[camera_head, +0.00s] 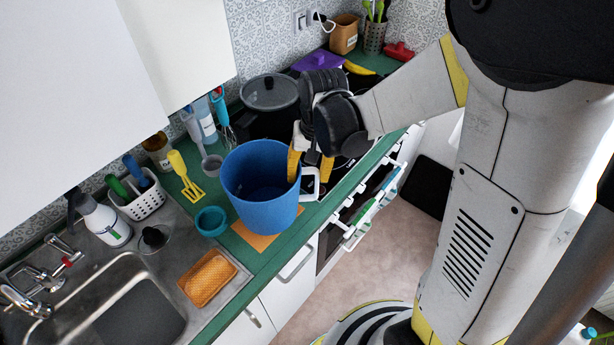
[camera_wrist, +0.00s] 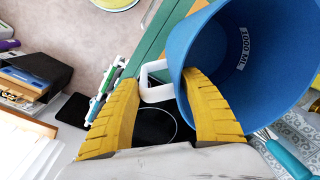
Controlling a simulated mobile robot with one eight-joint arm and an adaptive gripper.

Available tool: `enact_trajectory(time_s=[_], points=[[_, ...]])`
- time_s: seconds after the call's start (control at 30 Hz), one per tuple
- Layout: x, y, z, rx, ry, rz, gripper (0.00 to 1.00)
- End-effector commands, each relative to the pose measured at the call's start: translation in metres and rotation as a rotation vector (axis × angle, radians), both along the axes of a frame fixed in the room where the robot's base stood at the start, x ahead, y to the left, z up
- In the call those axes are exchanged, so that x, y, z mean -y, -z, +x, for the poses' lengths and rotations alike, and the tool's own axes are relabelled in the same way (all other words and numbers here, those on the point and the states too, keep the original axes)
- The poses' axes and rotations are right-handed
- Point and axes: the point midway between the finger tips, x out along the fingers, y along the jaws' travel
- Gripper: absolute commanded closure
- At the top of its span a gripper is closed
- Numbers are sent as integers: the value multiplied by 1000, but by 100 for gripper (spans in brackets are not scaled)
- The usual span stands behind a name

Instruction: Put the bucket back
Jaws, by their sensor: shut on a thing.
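A blue bucket (camera_head: 257,196) with a white handle (camera_head: 310,184) is upright at the green counter, over an orange mat (camera_head: 252,238). I cannot tell whether its base touches the mat. The bucket looks empty, with a printed volume label inside.
A teal bowl (camera_head: 211,221) and a yellow spatula (camera_head: 185,176) are left of the bucket. A dark pot (camera_head: 270,95) stands behind. White rails with cloths (camera_head: 360,222) line the counter front.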

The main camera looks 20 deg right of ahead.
Motion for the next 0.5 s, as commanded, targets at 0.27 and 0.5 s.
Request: enact_trajectory(time_s=[0.27, 0.5], points=[[0, 18, 0, 0, 0, 0, 88], [0, 22, 0, 0, 0, 0, 41]])
